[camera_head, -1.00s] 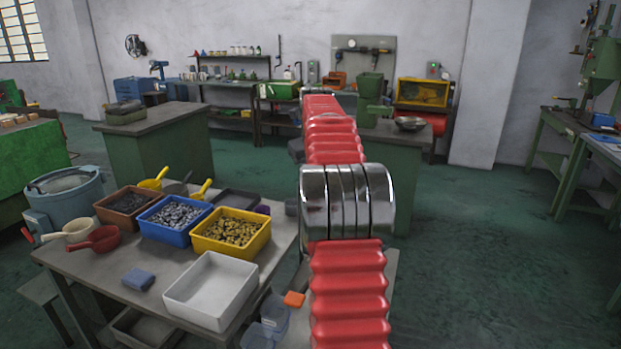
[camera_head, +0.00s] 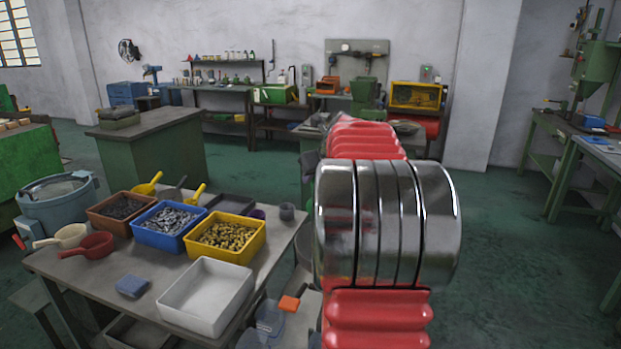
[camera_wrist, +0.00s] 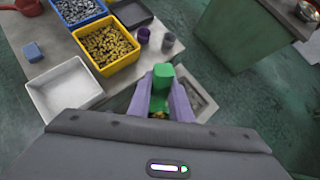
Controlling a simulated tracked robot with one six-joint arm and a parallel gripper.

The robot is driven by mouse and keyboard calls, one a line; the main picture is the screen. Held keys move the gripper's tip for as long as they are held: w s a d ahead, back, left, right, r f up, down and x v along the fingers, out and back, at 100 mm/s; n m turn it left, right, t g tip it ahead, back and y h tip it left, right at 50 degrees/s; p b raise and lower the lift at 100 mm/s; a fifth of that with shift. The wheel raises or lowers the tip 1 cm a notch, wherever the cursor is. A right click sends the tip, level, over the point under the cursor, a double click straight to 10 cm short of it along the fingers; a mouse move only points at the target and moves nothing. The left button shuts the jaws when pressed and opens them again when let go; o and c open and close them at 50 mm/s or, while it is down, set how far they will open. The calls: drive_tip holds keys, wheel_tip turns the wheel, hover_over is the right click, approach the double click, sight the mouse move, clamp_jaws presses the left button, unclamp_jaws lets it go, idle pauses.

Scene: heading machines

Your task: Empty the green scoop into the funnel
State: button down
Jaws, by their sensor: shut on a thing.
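In the wrist view the green scoop (camera_wrist: 162,75) stands between the purple fingers of my gripper (camera_wrist: 162,92), which are shut on it. Only part of the scoop shows; a little brass-coloured stuff (camera_wrist: 159,115) is visible at its lower end. How full it is, I cannot tell. In the head view my red arm hides the gripper and scoop. A shallow metal dish-like thing (camera_head: 406,127) stands on the green cabinet and shows at the top right of the wrist view (camera_wrist: 306,12). I cannot tell whether it is the funnel.
The table (camera_head: 130,262) holds a yellow bin (camera_head: 245,257) of brass parts, a blue bin (camera_head: 148,237), a brown bin (camera_head: 110,228), an empty white tray (camera_head: 205,293) and several scoops. A grey cup (camera_head: 287,211) stands near its right edge. Open floor lies right.

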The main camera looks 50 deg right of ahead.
drive_tip(key=shift+s+a+r+t+h, duration=0.1)
drive_tip(key=shift+s+t+h, duration=0.05)
drive_tip(key=shift+s+t, duration=0.4)
drive_tip(key=shift+s+a+r+t+h, duration=0.1)
drive_tip(key=shift+s+t+h, duration=0.05)
drive_tip(key=shift+s+t, duration=0.35)
drive_tip(key=shift+s+t, duration=0.15)
drive_tip(key=shift+t, duration=0.1)
drive_tip(key=shift+s+a+f+m+t+h, duration=0.15)
drive_tip(key=shift+s+f+t+h, duration=0.05)
drive_tip(key=shift+s+t, duration=0.5)
drive_tip(key=shift+s+a+f+m+t+h, duration=0.15)
drive_tip(key=shift+s+m+t+h, duration=0.05)
drive_tip(key=shift+s+t, duration=0.45)
drive_tip(key=shift+s+a+f+m+t+h, duration=0.15)
drive_tip(key=shift+s+f+t+h, duration=0.05)
drive_tip(key=shift+s+t, duration=0.75)
drive_tip(key=shift+s, duration=0.05)
